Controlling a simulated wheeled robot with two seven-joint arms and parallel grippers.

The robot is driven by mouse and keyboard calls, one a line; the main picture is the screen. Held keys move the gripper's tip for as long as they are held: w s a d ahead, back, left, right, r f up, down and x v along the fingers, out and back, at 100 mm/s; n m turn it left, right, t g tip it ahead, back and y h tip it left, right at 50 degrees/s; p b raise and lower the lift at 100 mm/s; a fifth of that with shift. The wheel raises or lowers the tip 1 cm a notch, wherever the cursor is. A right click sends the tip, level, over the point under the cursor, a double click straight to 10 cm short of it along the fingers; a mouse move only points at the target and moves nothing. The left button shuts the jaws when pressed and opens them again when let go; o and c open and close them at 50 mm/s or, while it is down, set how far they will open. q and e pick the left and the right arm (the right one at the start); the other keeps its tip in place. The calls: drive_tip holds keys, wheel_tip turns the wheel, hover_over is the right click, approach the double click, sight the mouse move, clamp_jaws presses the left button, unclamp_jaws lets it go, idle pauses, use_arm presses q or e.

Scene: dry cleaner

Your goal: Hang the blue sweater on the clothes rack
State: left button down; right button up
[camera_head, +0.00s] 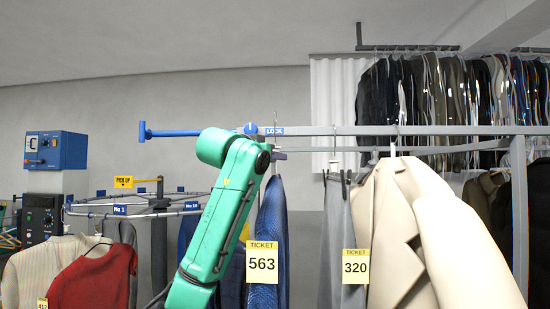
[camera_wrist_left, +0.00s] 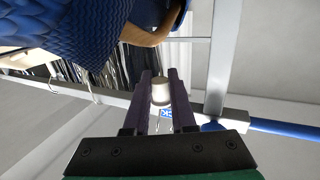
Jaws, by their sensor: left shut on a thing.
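The blue sweater (camera_head: 269,225), with a yellow ticket 563 (camera_head: 262,262), hangs below the left end of the clothes rack's grey rail (camera_head: 430,131). In the left wrist view its knitted fabric (camera_wrist_left: 75,30) and wooden hanger (camera_wrist_left: 148,32) fill the top. My left gripper (camera_head: 279,155) is just below the rail. In the left wrist view its fingers (camera_wrist_left: 162,98) are shut around a pale cylindrical piece (camera_wrist_left: 161,92) at the hanger's neck. The thin hook (camera_head: 276,122) reaches rail height by the LOCK label; I cannot tell whether it rests on the rail. My right gripper is out of view.
Grey trousers (camera_head: 338,215) and a beige coat (camera_head: 395,235) hang on the rail to the right. A blue bar (camera_head: 185,133) extends left from the rail end. A round rack (camera_head: 150,205) with a red garment (camera_head: 95,278) stands left. Bagged clothes (camera_head: 450,90) hang behind.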

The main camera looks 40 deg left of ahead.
use_arm(q)
drive_tip(key=shift+w+a+r, duration=0.1)
drive_tip(key=shift+w+a, duration=0.55)
drive_tip(key=shift+w, duration=0.2)
drive_tip(key=shift+w+a, duration=0.65)
drive_tip(key=shift+w, duration=0.2)
drive_tip(key=shift+s+f+b, duration=0.1)
drive_tip(key=shift+f+b, duration=1.25)
drive_tip(key=shift+f, duration=0.25)
drive_tip(key=shift+f, duration=0.2)
drive_tip(key=c, duration=0.7)
unclamp_jaws()
drive_tip(key=shift+o, duration=0.2)
drive_tip(key=shift+d, duration=0.1)
